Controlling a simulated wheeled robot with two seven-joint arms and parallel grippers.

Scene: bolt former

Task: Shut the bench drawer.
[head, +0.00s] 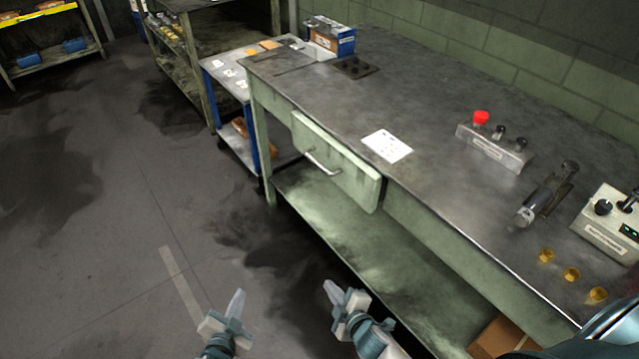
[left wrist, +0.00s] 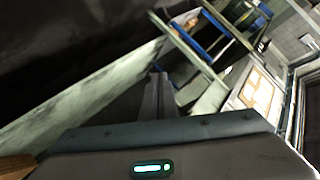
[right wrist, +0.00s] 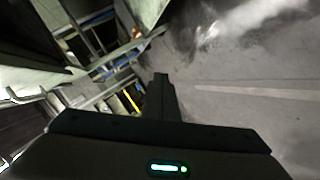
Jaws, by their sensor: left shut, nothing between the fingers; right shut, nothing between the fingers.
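The bench drawer (head: 345,172) is a pale green front panel under the top of the workbench (head: 430,190). Its front stands a little proud of the bench apron, with its right end edge showing. A silver bar handle (head: 322,164) is on the panel. My left gripper (head: 238,302) is shut and empty, low over the floor in front of the bench; its closed fingers also show in the left wrist view (left wrist: 159,92). My right gripper (head: 332,290) is shut and empty, below and apart from the drawer; its fingers also show in the right wrist view (right wrist: 161,92).
A white paper (head: 387,146) lies on the bench top above the drawer. A control box with a red button (head: 481,118) stands farther right. A blue-sided cart (head: 232,85) is beyond the bench's left end. The lower shelf (head: 335,235) runs below the drawer; the floor at left is clear.

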